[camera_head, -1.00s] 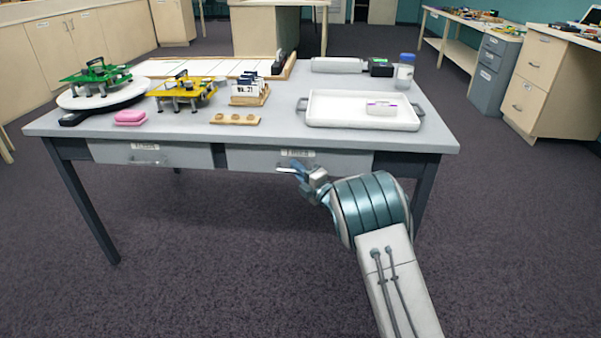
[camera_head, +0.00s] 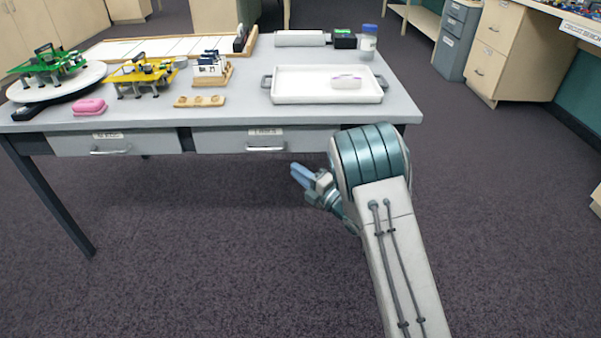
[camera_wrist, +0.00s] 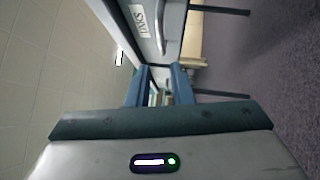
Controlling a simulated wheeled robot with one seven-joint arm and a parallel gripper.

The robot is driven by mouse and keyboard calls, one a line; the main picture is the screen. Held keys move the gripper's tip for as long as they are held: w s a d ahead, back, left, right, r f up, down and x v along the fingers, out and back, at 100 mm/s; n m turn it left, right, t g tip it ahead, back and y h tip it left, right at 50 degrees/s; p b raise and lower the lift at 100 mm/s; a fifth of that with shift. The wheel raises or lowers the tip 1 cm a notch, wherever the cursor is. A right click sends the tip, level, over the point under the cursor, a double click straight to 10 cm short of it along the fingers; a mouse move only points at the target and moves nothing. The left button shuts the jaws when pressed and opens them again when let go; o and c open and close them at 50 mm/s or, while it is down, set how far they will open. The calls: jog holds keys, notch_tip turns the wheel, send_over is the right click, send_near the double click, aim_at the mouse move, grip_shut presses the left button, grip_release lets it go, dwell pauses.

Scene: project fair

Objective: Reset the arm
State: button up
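My gripper (camera_head: 302,174) is below and in front of the right drawer (camera_head: 225,139) of the grey table, apart from its handle (camera_head: 266,149). In the wrist view my gripper's two blue fingers (camera_wrist: 158,88) stand apart with a gap between them, and I see nothing held. The drawer's label and handle (camera_wrist: 162,30) show above the fingers in the wrist view. Both table drawers look shut.
The table (camera_head: 230,112) holds a white tray (camera_head: 300,98) with a small box, a yellow model (camera_head: 143,73), a green model (camera_head: 48,65) on a white turntable, a pink block (camera_head: 89,106) and a wooden strip (camera_head: 199,101). Open carpet surrounds my arm.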

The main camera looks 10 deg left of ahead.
dwell(0.4)
jog(key=w+d+r+m+t+h+p, duration=0.4)
jog(key=d+r+m+h+p, duration=0.4)
jog(key=r, duration=0.6)
jog(key=s+d+r+m+g+h+p, duration=0.1)
jog(key=s+d+r+m+h+p, duration=0.1)
jog(key=d+r+m+h+p, duration=0.25)
jog(key=s+d+r+m+h+p, duration=0.1)
jog(key=s+d+r+m+p, duration=0.15)
jog(key=d+r+m, duration=0.45)
jog(key=s+d+r+m+g+h+p, duration=0.2)
jog(key=s+d+r+m+p, duration=0.15)
jog(key=s, duration=0.25)
jog(key=s+d+r+m+g+h+p, duration=0.1)
jog(key=s+d+r+m+g+p, duration=0.1)
jog(key=s+d+r+g+p, duration=0.25)
jog(key=s+d+r+m+g+p, duration=0.1)
jog(key=s+r+m+g+p, duration=0.1)
jog(key=s, duration=0.8)
jog(key=s+d+r+m+g+p, duration=0.1)
jog(key=s+r+m+p, duration=0.3)
jog(key=s, duration=0.6)
jog(key=shift+s+d+r+m+g+p, duration=0.25)
jog(key=shift+s+m+g+p, duration=0.1)
jog(key=shift+p, duration=0.15)
jog(key=shift+d, duration=0.1)
